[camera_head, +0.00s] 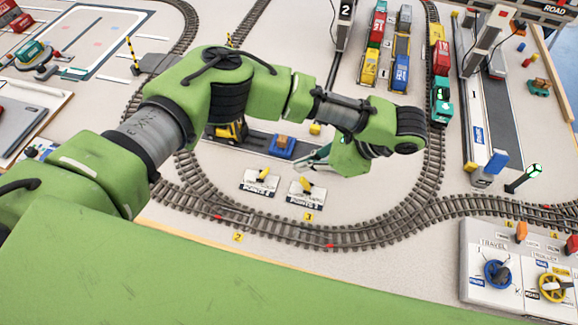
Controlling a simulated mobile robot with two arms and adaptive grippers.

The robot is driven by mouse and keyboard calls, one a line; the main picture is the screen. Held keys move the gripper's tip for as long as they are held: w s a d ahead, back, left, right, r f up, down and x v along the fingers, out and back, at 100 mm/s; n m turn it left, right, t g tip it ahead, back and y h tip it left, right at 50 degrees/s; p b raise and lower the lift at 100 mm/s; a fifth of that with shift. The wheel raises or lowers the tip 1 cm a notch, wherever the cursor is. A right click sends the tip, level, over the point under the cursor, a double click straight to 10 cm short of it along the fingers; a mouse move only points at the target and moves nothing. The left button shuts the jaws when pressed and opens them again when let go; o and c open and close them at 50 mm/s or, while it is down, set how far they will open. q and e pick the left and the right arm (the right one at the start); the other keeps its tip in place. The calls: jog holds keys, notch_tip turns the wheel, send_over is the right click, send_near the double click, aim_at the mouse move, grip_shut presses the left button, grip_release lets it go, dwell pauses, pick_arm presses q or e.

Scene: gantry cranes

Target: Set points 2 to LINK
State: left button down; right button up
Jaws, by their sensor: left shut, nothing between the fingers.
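Two small white points plates with yellow levers stand inside the track loop. The left plate (259,190) has its lever (263,175) tilted up to the right. The right plate (306,199) has its lever (304,186) leaning up to the left. The print on both plates is too small to tell surely which is points 2. My left gripper (304,166) is shut and empty, just above and behind the right plate, apart from both levers in the picture. My green forearm partly hides it. My right gripper is not in view.
The curved track (290,228) runs in front of the plates, with yellow number tags beside it. A blue wagon (282,147) and a yellow vehicle (231,131) stand behind the plates. A control box (490,291) is at the lower right, a signal (524,178) above it.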

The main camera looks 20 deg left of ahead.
aim_at(264, 173)
pick_arm(q)
jog(key=x, duration=0.8)
jog(key=shift+w+a+f, duration=0.1)
jog(key=shift+a+f, duration=0.3)
jog(key=shift+f, duration=0.2)
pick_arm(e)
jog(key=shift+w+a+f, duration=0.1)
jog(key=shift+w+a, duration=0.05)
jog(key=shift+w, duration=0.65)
pick_arm(q)
jog(key=shift+w, duration=0.1)
